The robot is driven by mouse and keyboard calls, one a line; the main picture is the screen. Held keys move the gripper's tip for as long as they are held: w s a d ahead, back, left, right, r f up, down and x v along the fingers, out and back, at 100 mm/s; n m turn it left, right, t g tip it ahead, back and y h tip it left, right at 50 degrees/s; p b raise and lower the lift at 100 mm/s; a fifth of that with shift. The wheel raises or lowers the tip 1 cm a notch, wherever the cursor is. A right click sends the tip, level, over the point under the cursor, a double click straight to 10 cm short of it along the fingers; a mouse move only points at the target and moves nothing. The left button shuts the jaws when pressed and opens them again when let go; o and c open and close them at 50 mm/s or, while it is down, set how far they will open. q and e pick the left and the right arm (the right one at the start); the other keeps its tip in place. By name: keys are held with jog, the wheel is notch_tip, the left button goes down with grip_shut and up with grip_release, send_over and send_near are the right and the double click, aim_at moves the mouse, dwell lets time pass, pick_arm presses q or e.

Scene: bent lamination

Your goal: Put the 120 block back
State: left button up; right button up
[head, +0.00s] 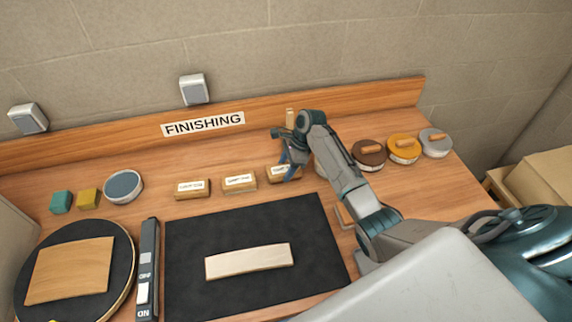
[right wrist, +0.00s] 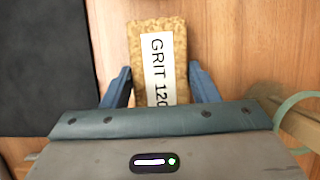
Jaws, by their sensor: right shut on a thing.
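The 120 block (right wrist: 157,45) is a cork-brown block with a white label reading GRIT 120 in the right wrist view. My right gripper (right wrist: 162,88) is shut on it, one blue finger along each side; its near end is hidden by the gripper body. In the head view the block (head: 276,175) is at the right end of a row with two similar labelled blocks (head: 192,188) (head: 240,182), partly covered by my right gripper (head: 290,163). I cannot tell whether it touches the bench. My left gripper is not in view.
A black mat (head: 190,260) with a pale bent strip (head: 249,261) lies in front of the row. Several round, handled pads, one of them orange (head: 404,147), stand to the right. A FINISHING sign (head: 203,124) is on the back board. A turntable (head: 122,274) is at left.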

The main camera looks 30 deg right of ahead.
jog(key=shift+f, duration=0.35)
jog(key=shift+f, duration=0.1)
jog(key=o, duration=0.9)
jog(key=b+v, duration=0.4)
jog(key=v, duration=0.7)
jog(key=shift+d+r, duration=0.2)
jog(key=shift+r, duration=0.45)
